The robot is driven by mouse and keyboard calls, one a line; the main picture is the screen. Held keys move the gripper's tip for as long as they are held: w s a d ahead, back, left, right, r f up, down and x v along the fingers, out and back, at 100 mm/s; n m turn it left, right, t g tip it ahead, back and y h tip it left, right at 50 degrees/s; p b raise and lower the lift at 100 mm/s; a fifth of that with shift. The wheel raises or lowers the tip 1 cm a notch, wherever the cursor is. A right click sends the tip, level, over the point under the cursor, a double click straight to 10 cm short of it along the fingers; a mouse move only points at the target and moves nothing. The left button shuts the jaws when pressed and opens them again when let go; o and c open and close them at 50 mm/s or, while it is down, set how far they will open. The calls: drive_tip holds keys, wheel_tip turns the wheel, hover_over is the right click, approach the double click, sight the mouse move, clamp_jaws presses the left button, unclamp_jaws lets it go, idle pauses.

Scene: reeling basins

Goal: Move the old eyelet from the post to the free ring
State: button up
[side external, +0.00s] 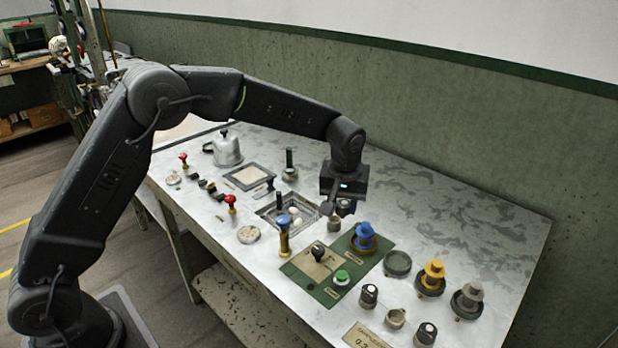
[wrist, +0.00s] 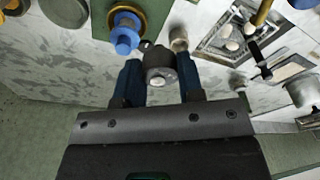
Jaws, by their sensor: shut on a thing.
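My gripper (side external: 328,204) is above the table beside the sunken tray. In the wrist view its two blue fingers (wrist: 160,72) are shut on a dark grey cylinder (wrist: 158,58) with a pale round end. Part of this cylinder also shows beside the fingers in the side view (side external: 345,206). I cannot tell whether it touches the table. A blue flanged piece (side external: 364,238) stands on the green board's corner. A bare dark grey round base (side external: 397,263) is right of it. Yellow (side external: 433,272) and grey (side external: 468,297) flanged pieces stand further right. I cannot tell which part is the old eyelet.
A small beige cup (side external: 334,223) stands close to my gripper. The green board (side external: 325,297) carries a black knob and a green button. The sunken tray (side external: 268,213) holds pale cocoons. Dark cylinders (side external: 369,295) stand near the front edge. The table's back right is clear.

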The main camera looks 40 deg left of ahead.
drive_tip(key=shift+s+d+f+m+h, duration=0.1)
drive_tip(key=shift+s+d+f+m, duration=0.8)
drive_tip(key=shift+d, duration=2.5)
drive_tip(key=shift+s+d+f+m+h, duration=0.1)
drive_tip(key=shift+s+d+f+m, duration=0.15)
drive_tip(key=shift+s+d+f, duration=2.25)
drive_tip(key=shift+s+d+f+m+h, duration=0.1)
drive_tip(key=shift+s+d+m, duration=0.4)
drive_tip(key=shift+d, duration=3.85)
drive_tip(key=shift+f, duration=1.4)
drive_tip(key=o, duration=1.5)
drive_tip(key=shift+r, duration=3.5)
